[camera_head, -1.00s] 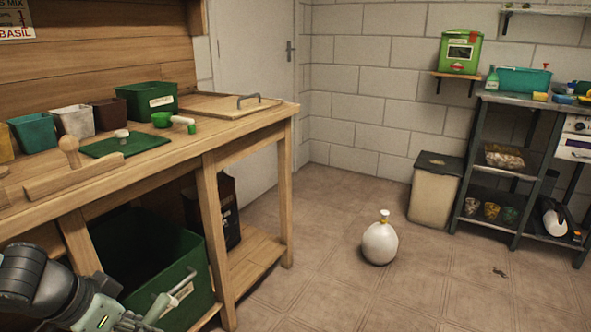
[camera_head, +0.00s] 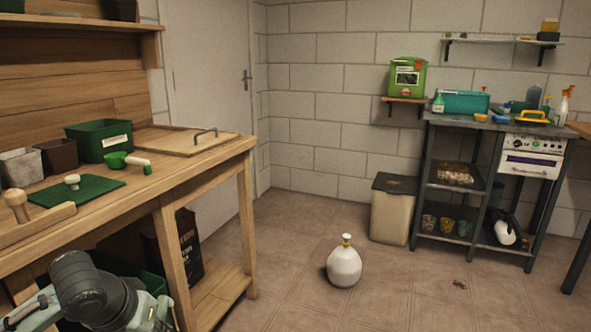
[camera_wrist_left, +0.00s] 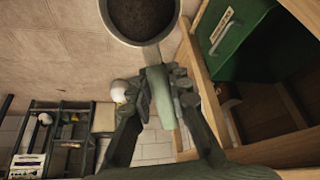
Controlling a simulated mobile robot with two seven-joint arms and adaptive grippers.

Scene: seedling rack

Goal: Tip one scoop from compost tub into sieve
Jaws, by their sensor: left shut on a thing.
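In the left wrist view my left gripper (camera_wrist_left: 160,90) is shut on the pale green handle of a scoop (camera_wrist_left: 163,98). The scoop's round, light-rimmed cup holds dark, compost-like material and is cut by the top edge. In the head view my left arm is at the lower left, in front of the bench; its fingertips and the scoop are not clear there. A green bin (camera_wrist_left: 225,40) with a white label stands under the bench in the wrist view; I cannot tell whether it is the compost tub. I cannot make out a sieve. My right gripper is not in view.
The wooden bench (camera_head: 200,165) carries a dark green box (camera_head: 100,141), a green scoop (camera_head: 116,160) and a green mat (camera_head: 75,190). A white round bottle (camera_head: 344,265) stands on the floor. A lidded bin (camera_head: 392,212) and metal rack (camera_head: 425,165) stand behind.

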